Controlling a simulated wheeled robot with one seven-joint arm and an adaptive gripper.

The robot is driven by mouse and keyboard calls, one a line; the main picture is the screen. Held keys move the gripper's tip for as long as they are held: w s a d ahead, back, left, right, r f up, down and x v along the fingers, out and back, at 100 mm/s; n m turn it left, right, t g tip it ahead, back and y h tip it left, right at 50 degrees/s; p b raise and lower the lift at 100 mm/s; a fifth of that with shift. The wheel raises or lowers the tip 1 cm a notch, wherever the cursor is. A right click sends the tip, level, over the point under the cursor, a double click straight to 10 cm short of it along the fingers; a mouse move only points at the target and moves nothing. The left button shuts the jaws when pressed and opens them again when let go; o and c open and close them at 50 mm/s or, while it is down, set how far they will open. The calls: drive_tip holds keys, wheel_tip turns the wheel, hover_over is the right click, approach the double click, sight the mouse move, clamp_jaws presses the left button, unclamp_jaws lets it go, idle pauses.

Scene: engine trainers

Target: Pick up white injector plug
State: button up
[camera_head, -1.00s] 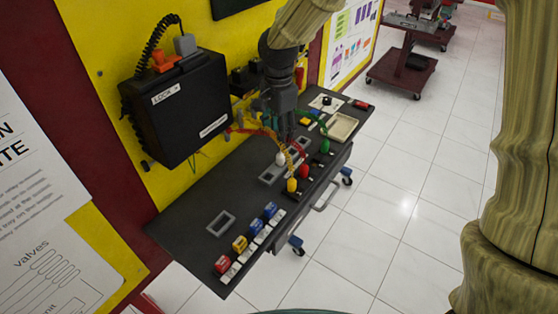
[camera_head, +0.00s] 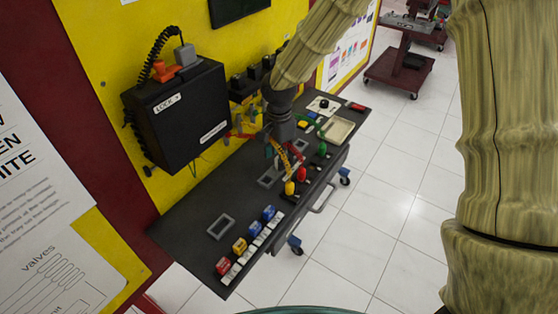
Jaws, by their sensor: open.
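The white injector plug cannot be made out now; my gripper (camera_head: 277,148) covers the place where it stood. My gripper points down low over the black bench top (camera_head: 190,215), just behind the plug row. It is open, but its fingertips are small and partly lost among the cables. The yellow plug (camera_head: 290,188), red plug (camera_head: 301,174) and green plug (camera_head: 322,149) stand in a row along the bench's front side.
A black box (camera_head: 185,120) marked LOCK hangs on the yellow wall, left of my arm. Red, yellow and blue blocks (camera_head: 240,246) line the near front edge. A beige tray (camera_head: 337,130) lies at the far end. The bench middle-left holds an empty grey frame (camera_head: 221,227).

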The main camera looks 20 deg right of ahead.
drive_tip(key=shift+f, duration=1.1)
drive_tip(key=c, duration=1)
drive_tip(key=shift+r, duration=0.1)
